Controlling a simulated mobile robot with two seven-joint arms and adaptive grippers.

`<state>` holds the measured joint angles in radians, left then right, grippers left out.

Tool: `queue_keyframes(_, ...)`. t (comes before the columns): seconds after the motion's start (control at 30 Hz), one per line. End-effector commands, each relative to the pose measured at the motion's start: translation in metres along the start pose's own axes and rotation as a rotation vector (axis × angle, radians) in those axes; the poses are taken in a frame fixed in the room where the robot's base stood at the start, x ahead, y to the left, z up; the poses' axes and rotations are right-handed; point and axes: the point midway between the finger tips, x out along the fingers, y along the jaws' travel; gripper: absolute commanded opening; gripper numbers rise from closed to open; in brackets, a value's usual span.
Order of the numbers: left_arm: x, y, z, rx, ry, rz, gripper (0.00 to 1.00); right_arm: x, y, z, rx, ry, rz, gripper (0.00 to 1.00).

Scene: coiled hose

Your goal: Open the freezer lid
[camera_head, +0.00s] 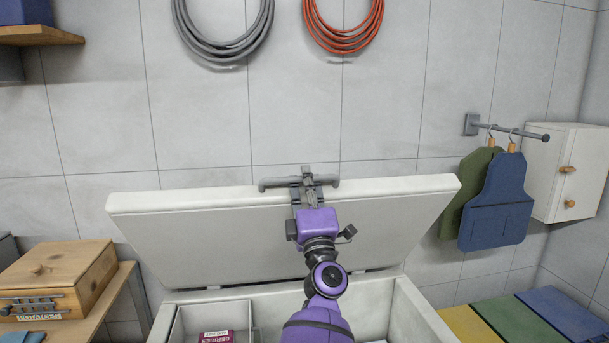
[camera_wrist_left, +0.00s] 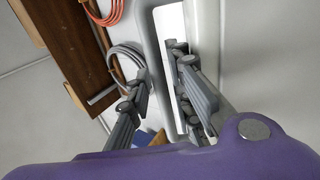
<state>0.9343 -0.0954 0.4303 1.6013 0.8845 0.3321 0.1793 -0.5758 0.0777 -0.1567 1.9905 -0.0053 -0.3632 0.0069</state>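The white freezer lid (camera_head: 400,212) stands raised and tilted up at the back of the freezer (camera_head: 160,322), its underside facing me, and the interior shows below it. A grey bar handle (camera_head: 270,184) runs along the lid's upper edge. My left gripper (camera_head: 308,186), on a purple wrist, is at this handle in front of the lid. I cannot tell whether the fingers touch the handle. My right gripper is not in view.
A red box (camera_head: 216,337) lies inside the freezer. A wooden potato box (camera_head: 60,275) is on the left shelf. Grey (camera_head: 225,48) and orange (camera_head: 343,42) hoses hang on the wall. Aprons (camera_head: 497,210) and a white cabinet (camera_head: 567,165) are on the right.

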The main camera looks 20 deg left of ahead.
Motion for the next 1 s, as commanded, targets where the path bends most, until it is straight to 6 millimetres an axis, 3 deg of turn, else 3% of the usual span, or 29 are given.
queue_keyframes(0.6,-0.039,0.019,0.0,-0.004,0.001,0.009,0.2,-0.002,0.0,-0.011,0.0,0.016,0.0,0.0)
queue_keyframes(1.0,-0.043,0.024,0.001,-0.006,0.002,0.014,0.2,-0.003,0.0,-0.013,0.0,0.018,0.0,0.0)
